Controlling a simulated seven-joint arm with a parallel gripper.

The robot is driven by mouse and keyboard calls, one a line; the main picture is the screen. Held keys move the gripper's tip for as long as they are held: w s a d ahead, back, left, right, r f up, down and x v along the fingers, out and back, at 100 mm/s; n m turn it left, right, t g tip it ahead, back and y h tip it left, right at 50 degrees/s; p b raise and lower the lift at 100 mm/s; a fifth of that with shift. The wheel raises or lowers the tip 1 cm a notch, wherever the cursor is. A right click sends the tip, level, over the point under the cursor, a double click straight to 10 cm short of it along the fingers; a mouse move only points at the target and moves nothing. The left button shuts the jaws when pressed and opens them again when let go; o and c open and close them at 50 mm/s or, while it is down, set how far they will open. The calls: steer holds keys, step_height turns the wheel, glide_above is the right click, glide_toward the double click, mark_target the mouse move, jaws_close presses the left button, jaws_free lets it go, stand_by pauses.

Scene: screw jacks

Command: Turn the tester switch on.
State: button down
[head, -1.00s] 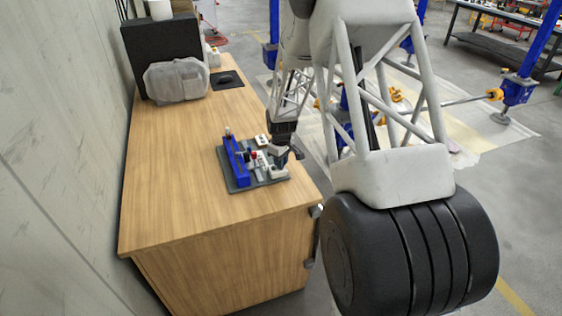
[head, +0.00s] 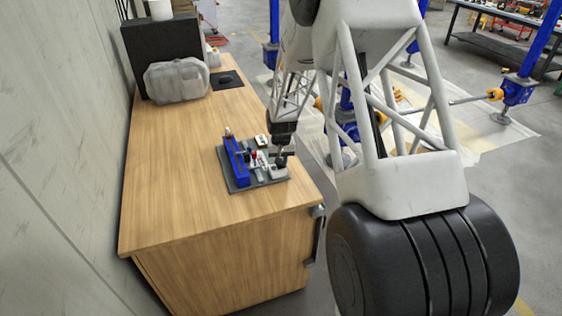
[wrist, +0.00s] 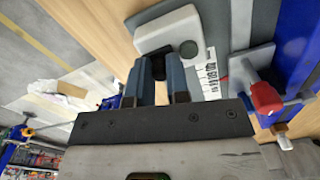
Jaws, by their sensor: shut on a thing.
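The tester board (head: 240,183) is a grey plate near the desk's front right corner, with a blue rail (head: 236,160) along its left side. A white box with a dark round button (wrist: 169,33) sits at its near right; it also shows in the head view (head: 279,172). My gripper (head: 281,160) points down over the board's right side, just behind that box. In the wrist view my gripper's fingers (wrist: 158,66) are close together at the box's edge, shut on a small part mostly hidden between them. I cannot tell whether it is the tester switch, or the switch's position.
A red knob (wrist: 265,97) stands on a grey block beside my fingers, near the blue rail. A second small pale box (head: 261,140) is at the board's back. The wooden desk (head: 175,190) is clear to the left; a wall borders it.

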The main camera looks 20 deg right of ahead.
stand_by(0.3)
steer(key=c, duration=1.1)
jaws_free()
steer(key=shift+r, duration=0.15)
steer(key=shift+r, duration=3.75)
